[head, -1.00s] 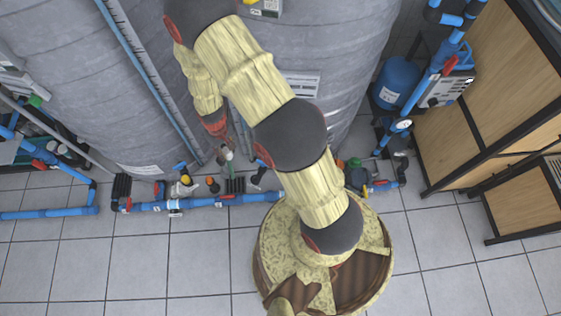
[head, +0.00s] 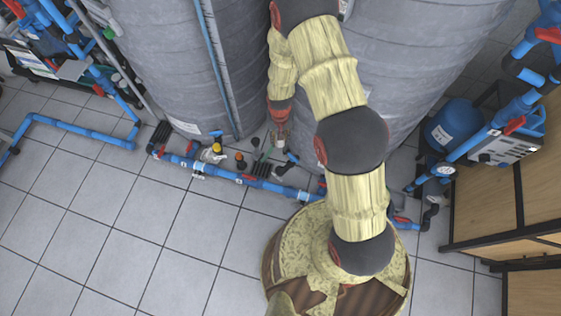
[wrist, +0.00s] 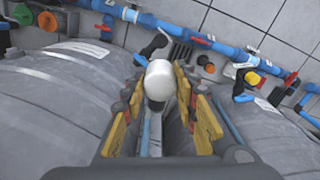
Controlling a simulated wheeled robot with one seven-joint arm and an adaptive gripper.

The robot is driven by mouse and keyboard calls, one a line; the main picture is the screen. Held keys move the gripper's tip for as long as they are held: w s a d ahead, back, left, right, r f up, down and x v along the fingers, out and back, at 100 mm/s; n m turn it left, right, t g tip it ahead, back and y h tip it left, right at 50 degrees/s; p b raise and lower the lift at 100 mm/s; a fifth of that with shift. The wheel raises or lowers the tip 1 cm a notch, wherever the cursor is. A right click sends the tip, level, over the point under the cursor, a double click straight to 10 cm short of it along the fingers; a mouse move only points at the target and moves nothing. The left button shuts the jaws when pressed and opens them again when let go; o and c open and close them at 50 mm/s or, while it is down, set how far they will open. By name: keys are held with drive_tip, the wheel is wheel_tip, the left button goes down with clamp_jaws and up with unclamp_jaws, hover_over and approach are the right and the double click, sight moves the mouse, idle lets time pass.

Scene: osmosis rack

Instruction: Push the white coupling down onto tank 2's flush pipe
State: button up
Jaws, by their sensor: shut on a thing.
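My gripper (wrist: 162,110) is shut on the white coupling (wrist: 159,80), which shows between its yellow finger pads in the wrist view. In the head view, my gripper (head: 279,128) hangs low in the gap between the two grey tanks. The coupling (head: 281,146) is a small pale shape below it there. A dark pipe elbow (wrist: 153,45) lies just beyond the coupling in the wrist view; I cannot tell whether they touch. It also shows in the head view (head: 290,158). I cannot tell which pipe is tank 2's flush pipe.
The left tank (head: 165,60) and right tank (head: 430,60) flank my gripper closely. A blue pipe run (head: 230,178) with valves crosses the floor in front. A blue vessel (head: 455,130) and wooden cabinet (head: 525,170) stand right. Tiled floor is clear at the front left.

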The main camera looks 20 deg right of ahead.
wheel_tip(320, 180, down, 10)
drive_tip(key=w+m, duration=0.2)
drive_tip(key=m, duration=1.8)
hover_over(280, 169)
drive_tip(key=shift+f+p, duration=0.3)
drive_tip(key=shift+f, duration=6.65)
drive_tip(key=shift+f, duration=0.1)
drive_tip(key=shift+f+b, duration=1.8)
drive_tip(key=shift+f, duration=1)
drive_tip(key=shift+b, duration=0.45)
drive_tip(key=shift+f+b, duration=0.35)
drive_tip(key=shift+b, duration=0.05)
drive_tip(key=o, duration=1.1)
